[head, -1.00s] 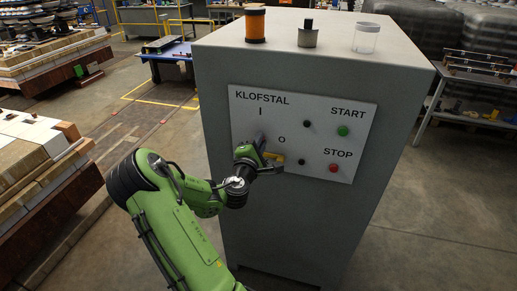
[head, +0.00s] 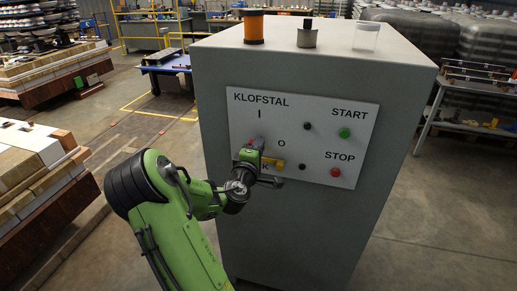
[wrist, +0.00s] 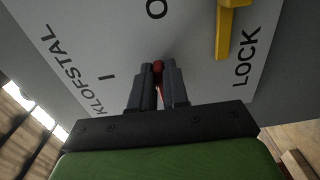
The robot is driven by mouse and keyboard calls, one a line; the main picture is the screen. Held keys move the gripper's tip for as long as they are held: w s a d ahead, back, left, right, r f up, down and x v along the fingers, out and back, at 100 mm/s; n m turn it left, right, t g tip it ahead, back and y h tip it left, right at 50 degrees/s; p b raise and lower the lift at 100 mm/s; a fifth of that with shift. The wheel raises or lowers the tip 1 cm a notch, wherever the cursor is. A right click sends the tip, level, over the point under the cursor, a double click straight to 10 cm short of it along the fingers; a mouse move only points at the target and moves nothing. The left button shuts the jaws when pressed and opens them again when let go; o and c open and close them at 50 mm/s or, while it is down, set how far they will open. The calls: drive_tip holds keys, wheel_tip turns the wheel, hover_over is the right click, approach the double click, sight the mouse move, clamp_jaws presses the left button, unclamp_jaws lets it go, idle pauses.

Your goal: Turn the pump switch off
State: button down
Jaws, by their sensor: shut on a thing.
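The pump switch is on the white KLOFSTAL panel (head: 310,112) on the front of the grey cabinet, among the marks I, O and LOCK. My gripper (head: 257,150) is at the lower left of this panel. In the wrist view my gripper (wrist: 158,88) has its two dark fingers close together around a narrow red part (wrist: 158,67), apparently the switch handle. The fingers hide most of this part. A yellow lever (wrist: 226,32) stands apart to the right, beside the word LOCK; in the head view the yellow lever (head: 273,163) shows just right of my gripper.
A green START button (head: 344,133) and red STOP button (head: 335,172) are at the panel's right. An orange jar (head: 254,28), a grey container (head: 307,38) and a clear jar (head: 366,37) stand on the cabinet. Stacked blocks (head: 30,160) are at the left.

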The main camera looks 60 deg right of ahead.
drive_tip(key=shift+f, duration=0.15)
drive_tip(key=c, duration=1.2)
unclamp_jaws()
drive_tip(key=shift+o, duration=0.2)
drive_tip(key=shift+a, duration=0.1)
drive_tip(key=s+a+b, duration=0.2)
drive_tip(key=a+b, duration=1)
drive_tip(key=a, duration=0.3)
drive_tip(key=shift+s+a, duration=0.2)
drive_tip(key=shift+a, duration=0.05)
